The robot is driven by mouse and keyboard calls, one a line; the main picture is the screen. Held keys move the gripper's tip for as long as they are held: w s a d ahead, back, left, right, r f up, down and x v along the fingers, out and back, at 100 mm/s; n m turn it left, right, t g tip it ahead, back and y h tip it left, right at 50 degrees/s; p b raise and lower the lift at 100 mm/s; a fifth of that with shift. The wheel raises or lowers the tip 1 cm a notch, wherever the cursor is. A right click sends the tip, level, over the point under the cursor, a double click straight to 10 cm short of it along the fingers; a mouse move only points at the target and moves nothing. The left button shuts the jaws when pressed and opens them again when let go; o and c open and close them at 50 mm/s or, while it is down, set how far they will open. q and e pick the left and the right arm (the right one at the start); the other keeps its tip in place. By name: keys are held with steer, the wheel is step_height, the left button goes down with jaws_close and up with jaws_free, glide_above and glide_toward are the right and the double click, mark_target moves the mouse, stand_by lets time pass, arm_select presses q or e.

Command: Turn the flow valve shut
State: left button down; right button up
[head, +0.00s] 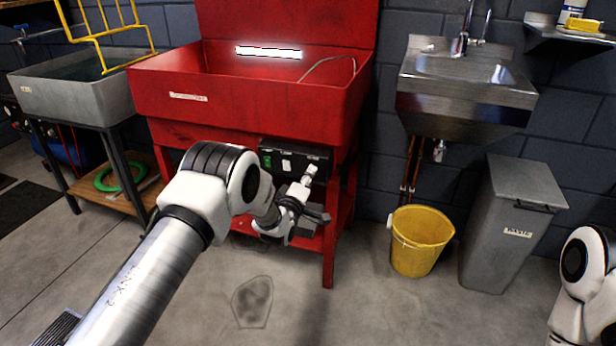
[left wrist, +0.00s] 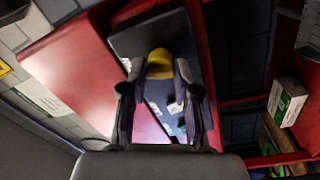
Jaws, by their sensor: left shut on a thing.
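A yellow knob (left wrist: 160,60), which looks like the flow valve, sits on a dark panel (left wrist: 140,38) in the left wrist view. My left gripper (left wrist: 161,78) is shut on it, with one finger at each side. In the head view my left gripper (head: 308,214) is in front of the red sink stand, just below and right of the black control box (head: 275,155). The knob is hidden there behind my gripper and wrist. Part of my right arm shows at the right edge of the head view; its gripper is out of view.
The red wash basin (head: 160,95) stands above the box, and its red leg (head: 329,255) is close to my left gripper. A yellow bucket (head: 420,240) and a grey bin (head: 508,235) stand to the right. The floor in front is open.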

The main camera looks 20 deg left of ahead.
arm_select(q)
steer(key=shift+n, duration=1.6)
steer(key=shift+f, duration=0.1)
steer(key=c, duration=0.9)
jaws_free()
steer(key=shift+s, duration=0.15)
steer(key=s, duration=1.1)
steer(key=shift+s+a+f, duration=0.2)
steer(key=shift+s+f, duration=0.15)
